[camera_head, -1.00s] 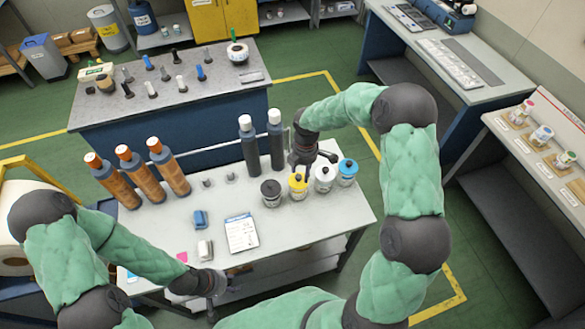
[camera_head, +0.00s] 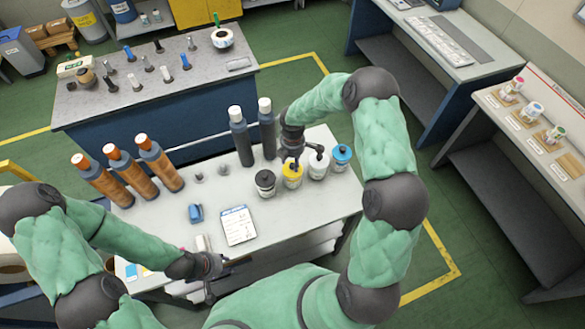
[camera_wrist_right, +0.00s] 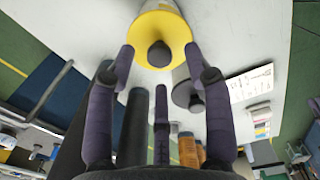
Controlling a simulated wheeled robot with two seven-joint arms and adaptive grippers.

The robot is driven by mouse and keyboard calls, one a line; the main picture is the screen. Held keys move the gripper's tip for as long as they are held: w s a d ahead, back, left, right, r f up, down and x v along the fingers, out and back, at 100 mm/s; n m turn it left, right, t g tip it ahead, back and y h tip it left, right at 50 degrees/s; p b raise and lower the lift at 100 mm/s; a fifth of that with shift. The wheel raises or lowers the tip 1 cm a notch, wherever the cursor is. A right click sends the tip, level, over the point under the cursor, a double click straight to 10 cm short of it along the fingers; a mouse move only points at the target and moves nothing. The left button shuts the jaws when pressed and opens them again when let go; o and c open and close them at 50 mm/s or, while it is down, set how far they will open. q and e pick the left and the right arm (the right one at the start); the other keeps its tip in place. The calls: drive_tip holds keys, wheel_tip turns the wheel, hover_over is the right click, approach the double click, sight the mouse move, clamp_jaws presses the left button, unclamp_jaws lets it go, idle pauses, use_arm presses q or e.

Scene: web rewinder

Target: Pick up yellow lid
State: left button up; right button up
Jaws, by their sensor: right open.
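The yellow lid (camera_wrist_right: 158,36) tops a white container among a row of lidded containers at the right end of the table. It has a dark knob in its middle. It also shows in the head view (camera_head: 292,170). My right gripper (camera_wrist_right: 158,62) is open, with its fingers spread to both sides of the knob, close above the lid; I cannot tell whether they touch it. In the head view my right gripper (camera_head: 293,155) covers part of the lid. My left gripper (camera_head: 222,268) is low at the table's front edge; its jaws are unclear.
A black-lidded container (camera_head: 265,183) stands left of the yellow one, white (camera_head: 318,165) and blue (camera_head: 341,155) ones right. Two dark bottles (camera_head: 241,138) stand behind. Orange bottles (camera_head: 160,165), a blue object (camera_head: 195,213) and a paper sheet (camera_head: 238,225) occupy the table's left and middle.

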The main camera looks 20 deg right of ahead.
sight(293, 168)
drive_tip(key=shift+w+f, duration=0.1)
drive_tip(key=shift+f, duration=1.25)
drive_tip(key=c, duration=1)
drive_tip(key=shift+r, duration=0.1)
drive_tip(key=shift+c, duration=0.2)
